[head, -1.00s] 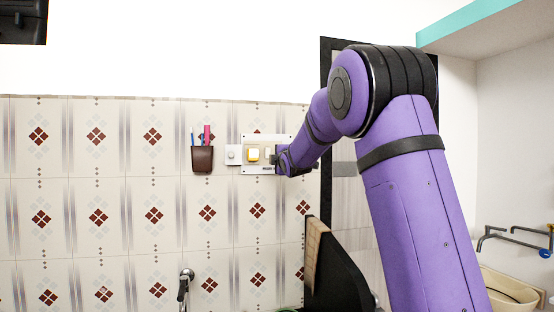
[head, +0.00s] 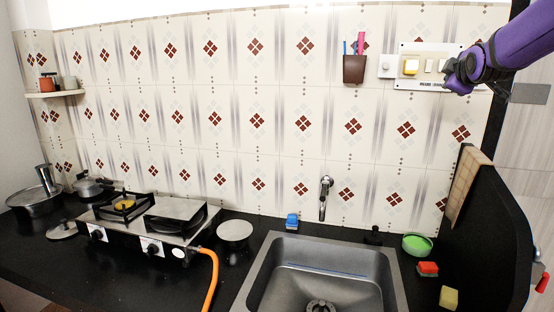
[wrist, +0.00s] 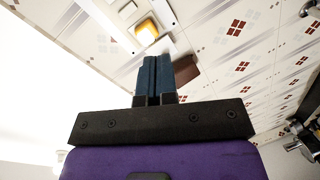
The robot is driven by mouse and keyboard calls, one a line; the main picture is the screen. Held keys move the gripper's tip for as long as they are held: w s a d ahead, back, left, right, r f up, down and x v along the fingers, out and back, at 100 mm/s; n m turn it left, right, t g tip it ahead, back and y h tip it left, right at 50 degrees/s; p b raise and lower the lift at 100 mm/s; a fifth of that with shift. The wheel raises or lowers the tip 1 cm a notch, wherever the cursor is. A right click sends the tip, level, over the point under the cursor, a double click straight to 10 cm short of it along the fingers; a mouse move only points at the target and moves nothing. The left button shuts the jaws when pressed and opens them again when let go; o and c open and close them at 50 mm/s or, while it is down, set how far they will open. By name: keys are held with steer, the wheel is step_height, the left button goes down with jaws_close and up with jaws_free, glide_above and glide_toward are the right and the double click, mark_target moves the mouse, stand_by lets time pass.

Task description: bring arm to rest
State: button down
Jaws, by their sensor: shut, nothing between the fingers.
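My purple arm (head: 515,50) reaches in from the upper right of the head view. My gripper (head: 450,82) is in front of the white switch panel (head: 430,48) on the tiled wall; I cannot tell if it touches it. In the wrist view my gripper (wrist: 154,62) has its two dark fingers together with nothing between them. A yellow-lit switch (head: 410,66) on the panel is to the left of the gripper; it also shows in the wrist view (wrist: 147,31).
A brown pen holder (head: 354,69) hangs left of the panel. Below are a sink (head: 385,262), a tap (head: 325,195) and a black upright board (head: 495,230). A gas stove (head: 150,225) with an orange hose stands at left. The air before the middle wall is clear.

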steer(key=s+a+f+m+g+y, duration=0.1)
steer(key=s+a+f+m+g, duration=0.2)
steer(key=s, duration=1)
steer(key=s+a+f+m+g+y, duration=0.1)
steer(key=s+a+f+m+g, duration=0.2)
steer(key=s+a+f, duration=0.5)
steer(key=s+a+f+m+g+y, duration=0.2)
steer(key=s+a+f+m+g, duration=0.1)
steer(key=s, duration=1.6)
steer(key=a+f+m, duration=0.1)
steer(key=a+f, duration=0.1)
steer(key=a, duration=0.1)
steer(key=shift+s+f+m+g, duration=0.2)
steer(key=shift+s+m+g, duration=0.1)
steer(key=shift+s+g, duration=0.1)
